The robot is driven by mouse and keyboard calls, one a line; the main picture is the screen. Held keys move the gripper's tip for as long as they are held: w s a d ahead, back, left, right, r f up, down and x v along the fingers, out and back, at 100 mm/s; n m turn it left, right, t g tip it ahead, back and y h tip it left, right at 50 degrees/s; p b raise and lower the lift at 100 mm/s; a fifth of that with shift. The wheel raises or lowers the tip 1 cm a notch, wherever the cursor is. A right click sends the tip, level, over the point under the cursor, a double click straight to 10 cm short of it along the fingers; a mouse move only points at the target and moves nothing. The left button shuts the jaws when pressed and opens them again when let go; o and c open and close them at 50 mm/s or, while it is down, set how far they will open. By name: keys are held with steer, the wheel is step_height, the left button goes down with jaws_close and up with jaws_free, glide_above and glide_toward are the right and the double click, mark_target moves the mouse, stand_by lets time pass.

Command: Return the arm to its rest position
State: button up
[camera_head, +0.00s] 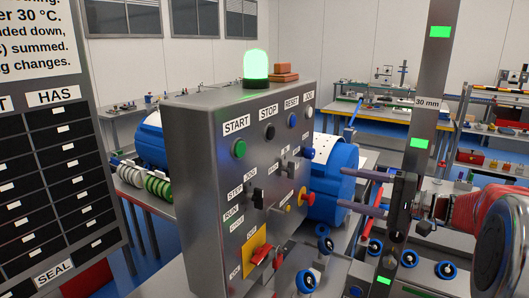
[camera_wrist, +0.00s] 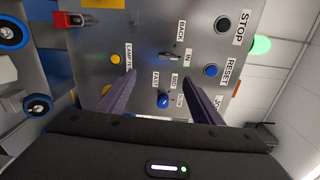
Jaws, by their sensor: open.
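My gripper (camera_head: 341,187) is at the right in the head view, its two dark fingers pointing left toward the grey control box (camera_head: 188,190). The fingers are apart with nothing between them. The wrist view shows my gripper (camera_wrist: 158,77) facing the labelled panel, with a blue speed knob (camera_wrist: 163,101) seen between the fingers and a BACK/IN switch (camera_wrist: 170,56) just beyond. I cannot tell how far the fingertips are from the panel. My red and grey arm comes in from the right edge.
A grey post (camera_head: 432,70) with green marks stands close by my gripper. A lit green lamp (camera_head: 256,66) and brown blocks (camera_head: 285,72) sit on the box. Blue drums (camera_head: 338,160) stand behind it. A board of black slots (camera_head: 55,160) is at left.

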steer(key=s+a+f+g+h, duration=0.3)
steer(key=s+f+g+h, duration=0.1)
steer(key=s+f, duration=0.35)
steer(key=s+a+f+g+h, duration=0.25)
steer(key=s+f, duration=0.35)
steer(key=f, duration=0.3)
steer(key=s+a+r+n+h, duration=0.2)
steer(key=s+a+n+h, duration=0.1)
steer(key=s, duration=0.4)
steer(key=s+a+r+n+t+h, duration=0.1)
steer(key=s+a+n+h, duration=0.2)
steer(key=s, duration=0.4)
steer(key=shift+s+a+r+n+h, duration=0.15)
steer(key=shift+r+n+h, duration=0.2)
steer(key=shift+n+h, duration=0.6)
steer(key=shift+t, duration=0.25)
